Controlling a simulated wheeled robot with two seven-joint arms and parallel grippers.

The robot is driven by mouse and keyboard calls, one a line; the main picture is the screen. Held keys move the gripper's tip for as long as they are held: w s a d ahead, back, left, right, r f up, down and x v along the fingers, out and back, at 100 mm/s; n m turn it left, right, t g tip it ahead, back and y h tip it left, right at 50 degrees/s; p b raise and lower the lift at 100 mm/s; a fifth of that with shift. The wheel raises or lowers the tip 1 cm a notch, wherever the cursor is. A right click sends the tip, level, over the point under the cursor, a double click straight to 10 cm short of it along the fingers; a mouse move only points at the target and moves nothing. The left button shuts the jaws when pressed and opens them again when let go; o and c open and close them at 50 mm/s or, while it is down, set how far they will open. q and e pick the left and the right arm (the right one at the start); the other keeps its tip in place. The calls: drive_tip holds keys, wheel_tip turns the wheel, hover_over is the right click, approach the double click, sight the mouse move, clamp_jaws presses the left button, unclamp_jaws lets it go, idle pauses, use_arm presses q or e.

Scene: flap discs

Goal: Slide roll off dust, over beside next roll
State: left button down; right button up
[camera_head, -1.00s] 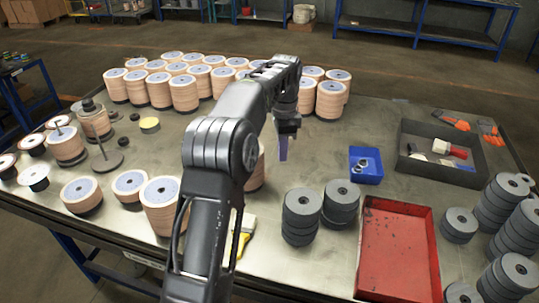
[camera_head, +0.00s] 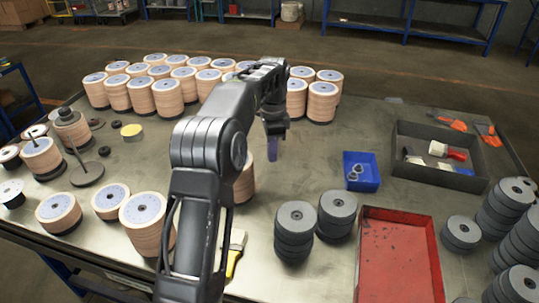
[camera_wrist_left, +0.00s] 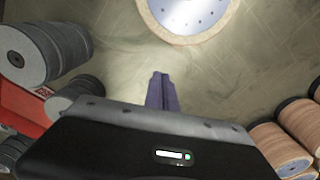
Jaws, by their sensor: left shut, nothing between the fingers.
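My left gripper (camera_head: 271,149) is shut and empty, with its purple fingers pointing down above the open middle of the table. The shut fingers also show in the wrist view (camera_wrist_left: 161,92). A tan roll (camera_head: 246,182) with a pale blue-grey top stands just left of the gripper, partly hidden behind my arm. A roll with a pale top also shows ahead of the fingertips (camera_wrist_left: 187,14), cut by the frame edge and apart from them. More tan rolls (camera_head: 143,218) stand at the front left. I cannot clearly make out dust. My right gripper is not in view.
Rows of tan rolls (camera_head: 168,97) stand at the back. Grey disc stacks (camera_head: 294,232), a red tray (camera_head: 434,262), a blue bin (camera_head: 375,184) and a dark tool tray (camera_head: 480,183) lie to the right. A brush (camera_head: 234,258) lies near the front. The table between gripper and blue bin is clear.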

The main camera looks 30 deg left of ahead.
use_arm(q)
wheel_tip(320, 180, down, 8)
drive_tip(key=shift+s+a+r+p, duration=0.1)
drive_tip(key=shift+p, duration=1)
drive_tip(key=shift+s+a+p, duration=0.5)
drive_tip(key=shift+s+a, duration=0.4)
drive_tip(key=shift+a, duration=0.05)
drive_tip(key=shift+s+a, duration=0.25)
drive_tip(key=shift+s, duration=0.05)
drive_tip(key=shift+s+a, duration=0.1)
drive_tip(key=shift+a, duration=0.05)
drive_tip(key=s+a+b, duration=0.4)
drive_tip(key=s+a, duration=1.2)
drive_tip(key=shift+w, duration=0.1)
drive_tip(key=shift+d, duration=0.1)
